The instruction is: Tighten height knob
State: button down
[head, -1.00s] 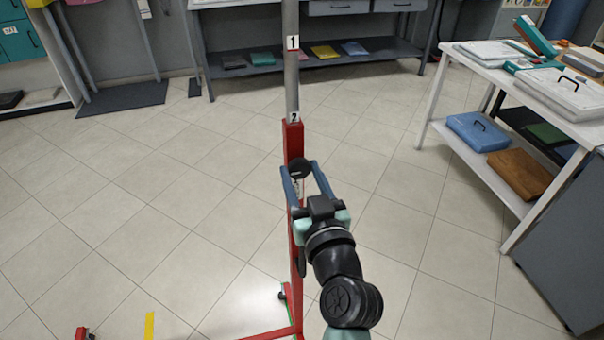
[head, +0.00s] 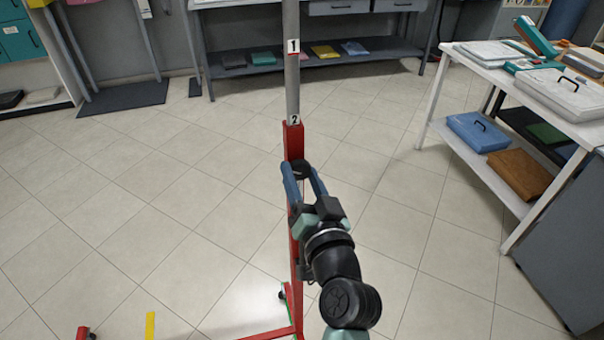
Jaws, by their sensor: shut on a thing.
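The height knob (head: 302,169) is a black round knob on the red upright (head: 294,140) of the stand, in the middle of the head view. My gripper (head: 303,178) is shut on it, with one blue finger on each side. The fingers partly hide the knob. A grey pole (head: 291,80) rises out of the red upright, with the label 1 higher up and the label 2 just above the red top edge.
A white table (head: 470,160) with cases and a blue box (head: 478,131) on its shelf stands at right. A grey shelf unit (head: 230,78) is at the back. A yellow floor strip (head: 150,325) lies at lower left. The tiled floor at left is clear.

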jog(key=m+p, duration=0.2)
jog(key=m, duration=0.4)
jog(key=shift+r, duration=0.15)
jog(key=m+p, duration=0.2)
jog(key=m, duration=0.4)
jog(key=shift+m, duration=0.3)
jog(key=shift+c, duration=1.6)
grip_release()
jog(key=b+v, duration=0.2)
jog(key=v, duration=1.1)
